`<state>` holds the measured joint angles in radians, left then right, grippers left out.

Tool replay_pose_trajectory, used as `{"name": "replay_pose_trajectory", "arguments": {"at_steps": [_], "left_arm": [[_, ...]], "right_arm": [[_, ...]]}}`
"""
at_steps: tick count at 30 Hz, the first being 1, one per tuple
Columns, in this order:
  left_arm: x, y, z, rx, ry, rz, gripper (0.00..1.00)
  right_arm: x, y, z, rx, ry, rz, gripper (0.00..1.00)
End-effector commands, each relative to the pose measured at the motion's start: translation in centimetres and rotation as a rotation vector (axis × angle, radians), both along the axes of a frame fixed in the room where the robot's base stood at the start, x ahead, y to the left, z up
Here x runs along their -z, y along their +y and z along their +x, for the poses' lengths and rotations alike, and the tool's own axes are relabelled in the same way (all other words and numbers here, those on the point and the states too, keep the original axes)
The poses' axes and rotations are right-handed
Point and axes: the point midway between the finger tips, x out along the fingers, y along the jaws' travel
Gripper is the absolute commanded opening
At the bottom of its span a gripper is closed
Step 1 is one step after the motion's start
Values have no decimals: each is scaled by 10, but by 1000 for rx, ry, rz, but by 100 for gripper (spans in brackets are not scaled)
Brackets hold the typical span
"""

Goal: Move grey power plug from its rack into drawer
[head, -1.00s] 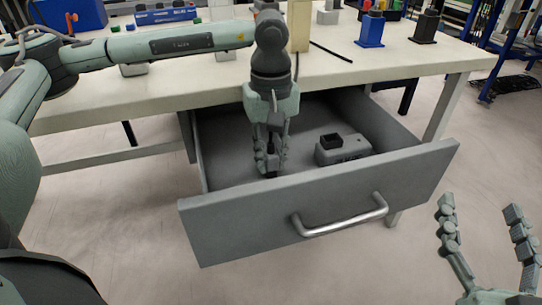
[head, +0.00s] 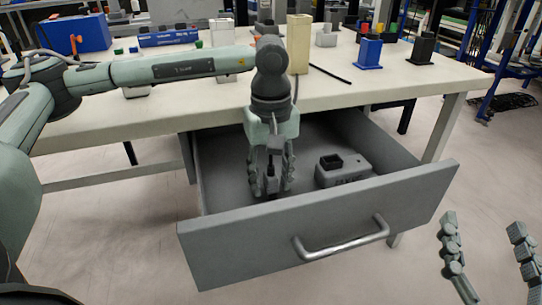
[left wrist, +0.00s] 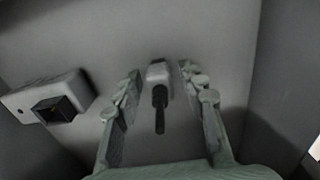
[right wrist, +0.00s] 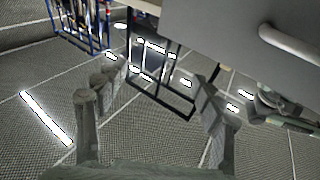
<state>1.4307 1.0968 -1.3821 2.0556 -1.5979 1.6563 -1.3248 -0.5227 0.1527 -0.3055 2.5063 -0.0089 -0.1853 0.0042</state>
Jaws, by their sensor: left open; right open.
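The grey power plug (left wrist: 158,73), with a black stem (left wrist: 160,112), is inside the open grey drawer (head: 320,228). My left gripper (left wrist: 158,82) reaches down into the drawer. Its fingers are open, one on each side of the plug, with visible gaps to it in the left wrist view. In the head view the plug's dark part (head: 271,184) shows between the fingers of the left gripper (head: 273,190). My right gripper (right wrist: 150,88) is open and empty, out in front of the drawer over the floor. It shows at the lower right of the head view (head: 487,255).
A grey box with a black square socket (head: 343,171) sits in the drawer, right of my left gripper. The drawer walls and front with its metal handle (head: 343,240) surround that space. Blue (head: 367,52) and black (head: 421,48) holders and a beige block (head: 298,45) stand on the table.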

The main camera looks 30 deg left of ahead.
Motion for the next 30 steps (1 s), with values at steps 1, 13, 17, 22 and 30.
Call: {"name": "replay_pose_trajectory", "arguments": {"at_steps": [1, 13, 17, 22, 30], "left_arm": [[-4, 0, 0, 0, 0, 0, 40], [-90, -1, 1, 1, -3, -1, 40], [-109, -1, 0, 1, -2, -1, 40], [-121, 0, 0, 1, -1, 0, 40], [-122, 0, 0, 1, -1, -1, 40]], "right_arm": [[6, -3, 2, 7, 38, -17, 68], [52, -20, 9, 44, 235, -117, 68], [63, -25, 9, 53, 283, -139, 68], [70, -28, 9, 59, 314, -153, 68], [72, -28, 8, 60, 318, -155, 68]]}}
